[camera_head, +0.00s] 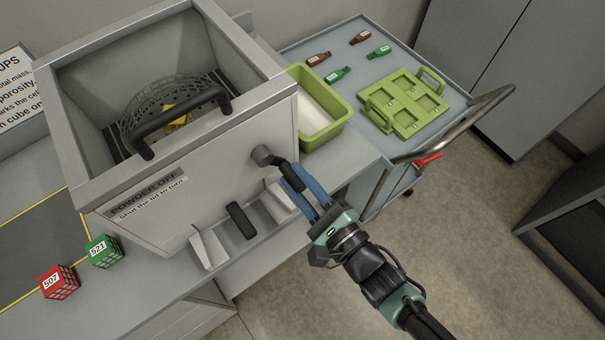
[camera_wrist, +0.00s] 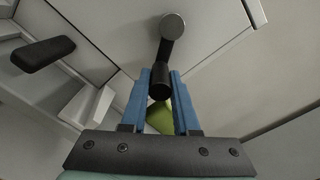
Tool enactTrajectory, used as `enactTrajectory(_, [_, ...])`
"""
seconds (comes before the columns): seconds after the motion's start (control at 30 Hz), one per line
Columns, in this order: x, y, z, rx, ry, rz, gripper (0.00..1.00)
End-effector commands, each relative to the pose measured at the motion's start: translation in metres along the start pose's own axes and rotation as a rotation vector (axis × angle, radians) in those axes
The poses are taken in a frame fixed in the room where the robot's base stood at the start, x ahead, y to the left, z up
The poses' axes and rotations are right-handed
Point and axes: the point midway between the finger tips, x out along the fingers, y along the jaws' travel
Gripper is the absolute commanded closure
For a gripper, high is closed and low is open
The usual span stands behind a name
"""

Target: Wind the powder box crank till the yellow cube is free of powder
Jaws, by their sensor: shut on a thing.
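The grey powder box (camera_head: 75,128) stands on the bench, with a label reading "POWDER OFF, Shut the lid to turn". Inside it, a curved mesh basket (camera_head: 150,100) holds the yellow cube (camera_head: 178,118), partly hidden by a black handle bar (camera_head: 180,120). How much powder is on the cube cannot be made out. The crank (camera_head: 264,156) is on the box's right front face, and its dark grip hangs down to the right. My gripper (camera_head: 300,190) has its blue fingers shut on the crank grip. In the wrist view the crank (camera_wrist: 172,28) rises from between the fingertips (camera_wrist: 160,88).
A green cube (camera_head: 103,251) and a red cube (camera_head: 59,283) sit on the bench at left. A green bin (camera_head: 338,126) stands right of the box. A trolley (camera_head: 350,60) behind holds a green tray (camera_head: 405,103) and several small bottles. Below the crank is a dark handle (camera_head: 241,220).

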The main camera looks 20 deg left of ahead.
Motion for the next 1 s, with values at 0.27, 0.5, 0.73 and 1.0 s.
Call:
enactTrajectory(0.27, [0.000, 0.016, 0.004, 0.263, -0.001, 0.001, 1.00])
enactTrajectory(0.5, [0.000, 0.026, 0.011, 0.488, -0.001, 0.002, 1.00])
enactTrajectory(0.73, [0.000, 0.032, 0.020, 0.676, -0.001, 0.005, 1.00])
enactTrajectory(1.0, [0.000, 0.036, 0.027, 0.828, -0.001, 0.004, 1.00])
